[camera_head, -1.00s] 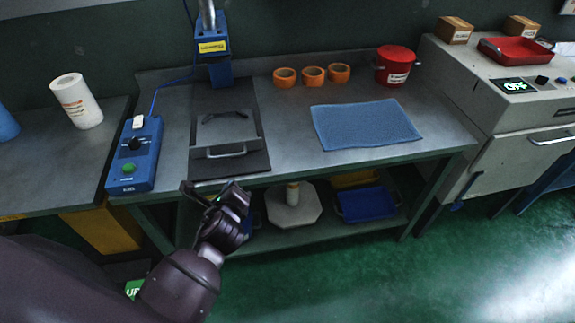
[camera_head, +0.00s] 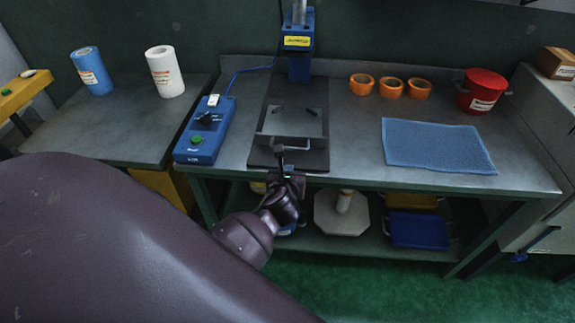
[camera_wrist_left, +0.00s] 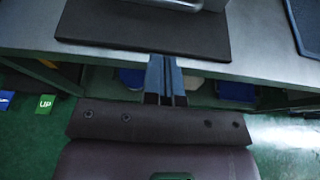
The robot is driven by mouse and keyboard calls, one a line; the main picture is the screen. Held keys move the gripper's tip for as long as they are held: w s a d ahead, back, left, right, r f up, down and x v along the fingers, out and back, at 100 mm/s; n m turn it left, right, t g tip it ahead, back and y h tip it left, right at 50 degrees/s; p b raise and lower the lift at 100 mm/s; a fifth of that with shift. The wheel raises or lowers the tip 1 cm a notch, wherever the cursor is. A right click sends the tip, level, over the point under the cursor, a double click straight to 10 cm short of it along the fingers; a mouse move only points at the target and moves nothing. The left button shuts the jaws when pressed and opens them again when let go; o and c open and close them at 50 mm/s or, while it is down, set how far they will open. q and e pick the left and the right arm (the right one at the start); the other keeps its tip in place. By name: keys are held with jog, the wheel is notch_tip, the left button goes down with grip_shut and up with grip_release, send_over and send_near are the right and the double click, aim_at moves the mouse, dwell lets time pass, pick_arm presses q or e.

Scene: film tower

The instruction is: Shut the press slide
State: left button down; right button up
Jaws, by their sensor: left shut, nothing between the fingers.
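The press slide (camera_head: 310,121) is a grey plate with a bar handle (camera_head: 296,143) on its front edge. It lies on the dark base plate (camera_head: 262,156), out in front of the blue press column (camera_head: 299,66). In the left wrist view, the front of the base plate (camera_wrist_left: 150,32) and part of the handle (camera_wrist_left: 180,4) show at the top. My left gripper (camera_head: 281,152) is shut and empty at the front edge of the base plate, just before the handle. Whether it touches the handle is unclear. My right gripper is not in view.
A blue control box (camera_head: 203,130) stands left of the press. Orange rings (camera_head: 391,87), a red pot (camera_head: 482,91) and a blue mat (camera_head: 437,146) are to the right. The workbench (camera_head: 350,150) has a lower shelf holding a pale octagonal base (camera_head: 341,213) and a blue tray (camera_head: 417,229).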

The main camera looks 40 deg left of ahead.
aim_at(293, 138)
pick_arm(q)
jog(key=x, duration=0.2)
jog(key=r+x, duration=0.1)
jog(key=x, duration=0.2)
jog(key=shift+w+a, duration=0.15)
jog(key=shift+w, duration=0.15)
jog(key=shift+w+a+r+b, duration=0.25)
jog(key=shift+w+a, duration=0.25)
jog(key=shift+w, duration=0.25)
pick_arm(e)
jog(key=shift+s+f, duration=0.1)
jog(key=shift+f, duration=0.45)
